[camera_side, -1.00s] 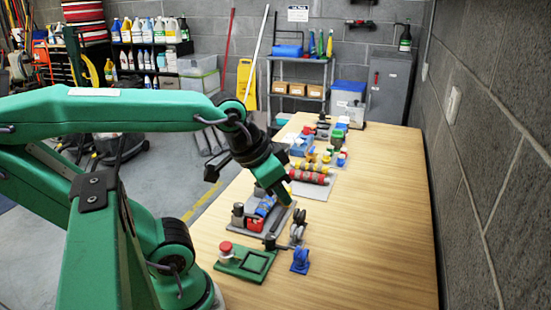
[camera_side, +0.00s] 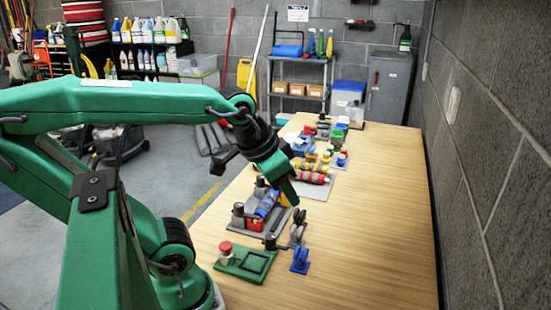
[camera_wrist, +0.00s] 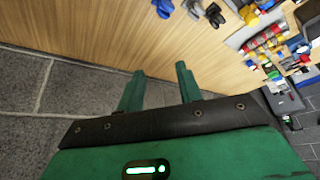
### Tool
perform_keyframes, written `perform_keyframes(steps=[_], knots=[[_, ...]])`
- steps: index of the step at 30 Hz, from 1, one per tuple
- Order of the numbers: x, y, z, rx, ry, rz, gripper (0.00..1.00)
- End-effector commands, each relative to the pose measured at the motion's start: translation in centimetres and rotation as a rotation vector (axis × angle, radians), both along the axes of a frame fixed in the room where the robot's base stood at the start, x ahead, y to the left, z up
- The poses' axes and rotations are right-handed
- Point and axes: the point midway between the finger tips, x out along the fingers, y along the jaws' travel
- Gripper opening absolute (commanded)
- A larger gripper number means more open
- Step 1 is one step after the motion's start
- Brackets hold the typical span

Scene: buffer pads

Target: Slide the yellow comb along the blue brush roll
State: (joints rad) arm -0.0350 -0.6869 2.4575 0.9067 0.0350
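The blue brush roll (camera_side: 267,203) sits on a grey base on the table, beside a red block, in the side view. A small yellow piece, probably the yellow comb (camera_side: 284,199), shows next to the roll, partly behind my fingers. In the wrist view a yellow piece (camera_wrist: 249,15) lies near a blue part at the top edge; whether it touches the roll I cannot tell.
A green tray with a red knob (camera_side: 244,262) and a blue caster (camera_side: 300,260) stand nearer on the table (camera_side: 365,240). Striped red and yellow rolls (camera_side: 312,178) lie farther back. The table's right side is clear up to the grey wall.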

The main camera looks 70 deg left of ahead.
Motion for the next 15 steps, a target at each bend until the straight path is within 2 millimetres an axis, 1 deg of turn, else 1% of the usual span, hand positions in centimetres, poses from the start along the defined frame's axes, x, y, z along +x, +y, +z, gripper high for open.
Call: perform_keyframes(steps=[8, 15], knots=[[3.5, 3.0, 0.3, 0.034, 0.088, 0.014, 0.35], [6.8, 6.7, -0.3, 0.052, 0.174, 0.019, 0.35]])
